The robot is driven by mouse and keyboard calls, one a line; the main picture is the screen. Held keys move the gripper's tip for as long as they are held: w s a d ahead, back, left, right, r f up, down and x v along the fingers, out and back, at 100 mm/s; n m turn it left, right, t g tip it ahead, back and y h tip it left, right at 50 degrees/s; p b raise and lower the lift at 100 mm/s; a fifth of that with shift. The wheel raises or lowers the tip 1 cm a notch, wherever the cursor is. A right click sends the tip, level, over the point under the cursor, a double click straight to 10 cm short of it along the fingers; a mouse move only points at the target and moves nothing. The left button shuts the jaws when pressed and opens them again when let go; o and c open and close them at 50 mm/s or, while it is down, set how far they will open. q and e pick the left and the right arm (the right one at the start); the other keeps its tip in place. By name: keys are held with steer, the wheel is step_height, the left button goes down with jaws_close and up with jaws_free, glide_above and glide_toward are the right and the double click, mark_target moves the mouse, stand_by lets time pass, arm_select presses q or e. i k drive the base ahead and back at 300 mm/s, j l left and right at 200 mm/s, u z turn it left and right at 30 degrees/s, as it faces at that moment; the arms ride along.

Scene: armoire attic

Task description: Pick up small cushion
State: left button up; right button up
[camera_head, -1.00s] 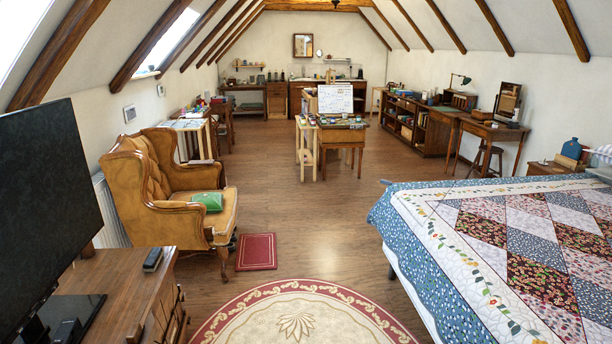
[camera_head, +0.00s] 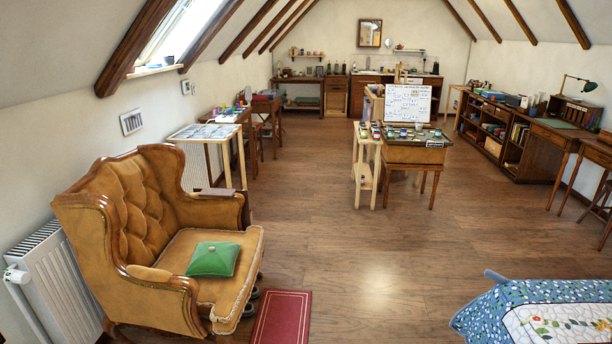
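The small cushion (camera_head: 213,259) is green and square with a tufted middle. It lies flat on the seat of a tan, button-backed wing armchair (camera_head: 142,205) at the left of the head view. The chair's open front faces right and towards me, and nothing covers the cushion. Neither of my grippers is in view.
A red mat (camera_head: 282,318) lies on the floor right of the chair. A white radiator (camera_head: 62,285) stands behind it at left. A glass-topped table (camera_head: 207,133) is beyond. The bed (camera_head: 545,312) is at lower right. Wooden floor (camera_head: 380,265) between is clear.

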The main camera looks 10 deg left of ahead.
mark_target(209, 259)
steer(key=i+u, duration=0.1)
steer(key=i, duration=0.6)
steer(key=i+l+u, duration=0.1)
steer(key=i, duration=0.6)
